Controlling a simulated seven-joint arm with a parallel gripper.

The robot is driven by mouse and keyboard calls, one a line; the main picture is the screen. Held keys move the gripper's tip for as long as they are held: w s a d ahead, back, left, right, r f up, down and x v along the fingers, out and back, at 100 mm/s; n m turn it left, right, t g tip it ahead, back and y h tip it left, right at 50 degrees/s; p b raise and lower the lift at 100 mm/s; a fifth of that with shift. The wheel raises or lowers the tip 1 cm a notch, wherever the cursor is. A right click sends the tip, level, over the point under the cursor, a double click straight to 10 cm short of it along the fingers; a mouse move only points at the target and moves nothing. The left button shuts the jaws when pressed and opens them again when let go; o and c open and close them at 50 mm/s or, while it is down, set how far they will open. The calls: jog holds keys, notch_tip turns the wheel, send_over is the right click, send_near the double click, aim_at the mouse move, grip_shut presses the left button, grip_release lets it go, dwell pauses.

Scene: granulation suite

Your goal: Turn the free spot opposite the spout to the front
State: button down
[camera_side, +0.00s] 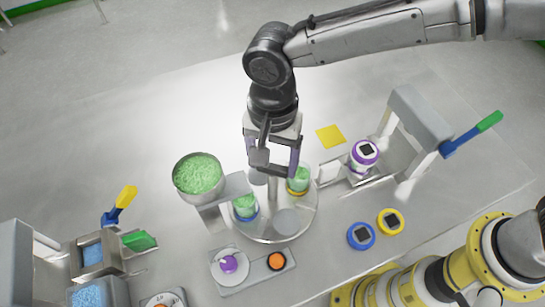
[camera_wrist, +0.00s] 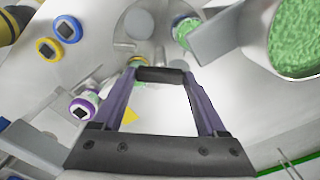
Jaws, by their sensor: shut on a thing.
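The round turntable (camera_side: 262,234) stands mid-table. A bare grey spot (camera_side: 285,222) lies at its front right and shows in the wrist view (camera_wrist: 138,22). Another bare spot (camera_side: 257,177) shows at the back left, partly hidden. A green-filled jar with a blue ring (camera_side: 245,208) stands at the left, beside the spout (camera_side: 222,188). A green-filled jar with a yellow ring (camera_side: 298,181) stands at the back right.
A hopper of green granules (camera_side: 198,174) stands left of the turntable. A purple-capped jar (camera_side: 365,153) is in a stand at the right. Blue (camera_side: 361,236) and yellow (camera_side: 390,221) lids lie front right. A panel with purple and orange knobs (camera_side: 252,270) is in front.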

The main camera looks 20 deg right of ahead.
jog(key=shift+r+m, duration=0.2)
jog(key=shift+m, duration=0.4)
dwell(0.3)
jog(key=shift+c, duration=1)
grip_release()
jog(key=shift+o, duration=1)
jog(key=shift+f, duration=0.1)
notch_tip(320, 180, up, 14)
